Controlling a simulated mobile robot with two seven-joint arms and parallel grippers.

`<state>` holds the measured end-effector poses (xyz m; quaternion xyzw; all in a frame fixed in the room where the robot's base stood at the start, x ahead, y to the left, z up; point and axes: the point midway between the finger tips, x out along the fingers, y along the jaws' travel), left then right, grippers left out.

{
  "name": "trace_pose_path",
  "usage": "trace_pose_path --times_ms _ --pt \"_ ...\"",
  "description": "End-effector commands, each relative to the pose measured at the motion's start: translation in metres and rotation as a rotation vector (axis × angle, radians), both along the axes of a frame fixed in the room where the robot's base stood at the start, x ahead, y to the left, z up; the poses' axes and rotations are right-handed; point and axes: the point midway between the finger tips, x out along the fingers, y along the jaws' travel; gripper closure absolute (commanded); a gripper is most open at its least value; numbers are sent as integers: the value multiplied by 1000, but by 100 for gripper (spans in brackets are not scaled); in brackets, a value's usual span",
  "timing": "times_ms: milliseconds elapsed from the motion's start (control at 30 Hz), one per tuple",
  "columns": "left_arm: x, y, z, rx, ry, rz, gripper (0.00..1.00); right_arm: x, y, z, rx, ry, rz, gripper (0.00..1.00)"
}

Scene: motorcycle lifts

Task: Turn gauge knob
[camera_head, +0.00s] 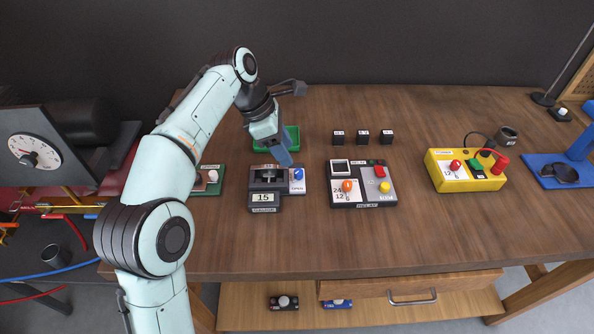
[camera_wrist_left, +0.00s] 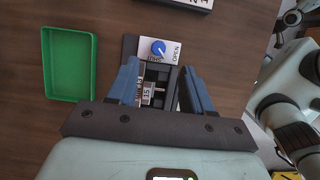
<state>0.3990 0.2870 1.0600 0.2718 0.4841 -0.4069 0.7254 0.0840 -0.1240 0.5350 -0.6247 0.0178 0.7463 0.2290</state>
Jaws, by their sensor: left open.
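A small black gauge box (camera_head: 264,209) with a readout of 15 sits on the wooden table, left of centre. A white plate on its right side carries a round blue knob (camera_head: 298,174). In the left wrist view the blue knob (camera_wrist_left: 158,48) has a white pointer mark, with the words OPEN and SHUT beside it. My left gripper (camera_head: 284,158) points down just above and behind the box, and hides part of it. In the left wrist view its two blue fingers (camera_wrist_left: 161,82) are apart with the box showing between them; nothing is held.
A green tray (camera_head: 292,134) lies behind the box. A grey panel with buttons (camera_head: 361,198) is to its right, a yellow box (camera_head: 447,173) farther right. Three black cubes (camera_head: 363,137) stand behind. A round dial (camera_head: 35,152) is at far left. Bare table lies in front.

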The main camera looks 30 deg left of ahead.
Motion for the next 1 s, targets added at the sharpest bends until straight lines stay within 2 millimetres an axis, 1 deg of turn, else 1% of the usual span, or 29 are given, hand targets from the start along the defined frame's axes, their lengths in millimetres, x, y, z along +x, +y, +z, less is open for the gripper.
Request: trace_pose_path --times_ms 33,100,200,333,500,800,833,867,900,967,1000 --pt "2 -5 -14 -1 3 -2 50 0 0 -6 0 -3 -1 100" --pt "5 -9 -28 0 4 -2 50 2 0 -10 -1 -12 -3 100" --pt "9 -15 -45 0 3 -1 50 4 0 -14 -3 -19 -4 100" --pt "13 -21 -61 1 2 0 50 6 0 -18 -4 -28 -6 100" --pt "16 -25 -72 1 0 0 50 8 0 -19 -5 -34 -7 100" --pt "16 -26 -73 1 0 0 50 8 0 -19 -5 -35 -7 100" --pt "16 -26 -73 1 0 0 56 8 0 -19 -5 -35 -7 100" --pt "16 -26 -73 1 0 0 66 8 0 -19 -5 -35 -7 100" --pt "16 -26 -73 1 0 0 79 8 0 -19 -5 -35 -7 100" --pt "16 -26 -73 1 0 0 99 8 0 -19 -5 -35 -7 100" --pt "16 -26 -73 1 1 0 100 8 0 -19 -5 -35 -7 100"
